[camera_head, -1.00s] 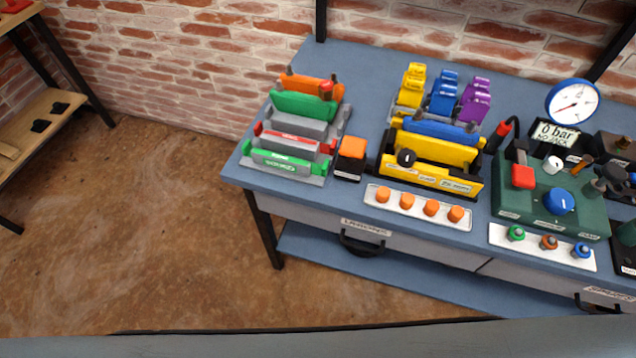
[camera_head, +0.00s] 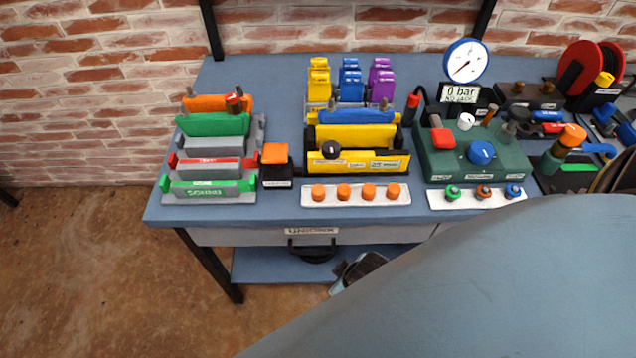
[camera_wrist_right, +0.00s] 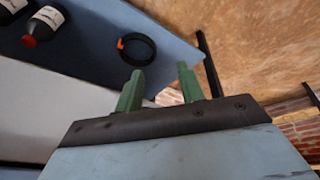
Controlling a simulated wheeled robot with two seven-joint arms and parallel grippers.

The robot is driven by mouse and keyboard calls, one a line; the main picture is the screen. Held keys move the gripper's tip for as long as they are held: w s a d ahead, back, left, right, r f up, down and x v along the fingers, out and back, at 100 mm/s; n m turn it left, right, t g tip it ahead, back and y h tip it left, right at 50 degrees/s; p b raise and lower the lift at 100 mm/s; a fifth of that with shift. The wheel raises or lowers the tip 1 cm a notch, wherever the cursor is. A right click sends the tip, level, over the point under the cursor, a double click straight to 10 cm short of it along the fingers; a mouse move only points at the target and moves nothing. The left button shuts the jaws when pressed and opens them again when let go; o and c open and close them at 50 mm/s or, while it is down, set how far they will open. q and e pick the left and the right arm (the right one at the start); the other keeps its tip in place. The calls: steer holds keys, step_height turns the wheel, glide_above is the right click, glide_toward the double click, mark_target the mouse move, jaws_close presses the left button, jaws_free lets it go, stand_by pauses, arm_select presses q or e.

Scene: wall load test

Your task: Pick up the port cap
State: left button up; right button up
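Several orange caps stand in a row on a white strip (camera_head: 308,198) at the bench's front edge; one is the leftmost orange cap (camera_head: 318,192). A second white strip to the right holds a green cap (camera_head: 452,193), an orange-brown cap (camera_head: 483,192) and a blue cap (camera_head: 513,191). I cannot tell which is the port cap. In the right wrist view, my right gripper (camera_wrist_right: 158,84) has its two green fingers apart with nothing held between them. A dark and pale-blue part below the bench front may be its wrist, unclear. My left gripper is not in view.
The bench (camera_head: 160,208) carries a green pressure box (camera_head: 470,165) with a gauge (camera_head: 465,62), yellow and black holders (camera_head: 358,161), and grey racks (camera_head: 217,195) at left. A drawer handle (camera_head: 312,252) juts out below. The wrist view shows a black ring (camera_wrist_right: 136,48) and bottles.

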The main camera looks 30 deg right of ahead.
steer(key=w+a+r+n+t+y+b, duration=0.15)
steer(key=w+r+n+t, duration=0.35)
steer(key=r, duration=0.6)
steer(key=w+a+r+n+t, duration=0.2)
steer(key=w+r+t, duration=0.2)
steer(key=w+r, duration=0.5)
steer(key=w+a+r+n+t+y, duration=0.15)
steer(key=w+r+n+t, duration=0.3)
steer(key=r, duration=0.95)
steer(key=a+r+n+t+y, duration=0.2)
steer(key=a+r+n+y, duration=0.4)
steer(key=r+n, duration=0.25)
steer(key=s+a+r+n+g+y, duration=0.25)
steer(key=a+n+g+y, duration=0.3)
steer(key=n, duration=0.55)
steer(key=s+a+r+n+g+y, duration=0.1)
steer(key=s+a+n+g+y, duration=0.4)
steer(key=n, duration=0.6)
steer(key=n+g+h, duration=0.9)
steer(key=n+h, duration=1.1)
steer(key=n, duration=0.1)
glide_above(319, 189)
steer(key=shift+y, duration=0.25)
steer(key=f, duration=2.3)
steer(key=shift+a+f+b, duration=0.3)
steer(key=shift+b, duration=0.05)
steer(key=shift+f, duration=0.7)
steer(key=f, duration=0.4)
steer(key=shift+d+f, duration=0.25)
steer(key=shift+f, duration=0.1)
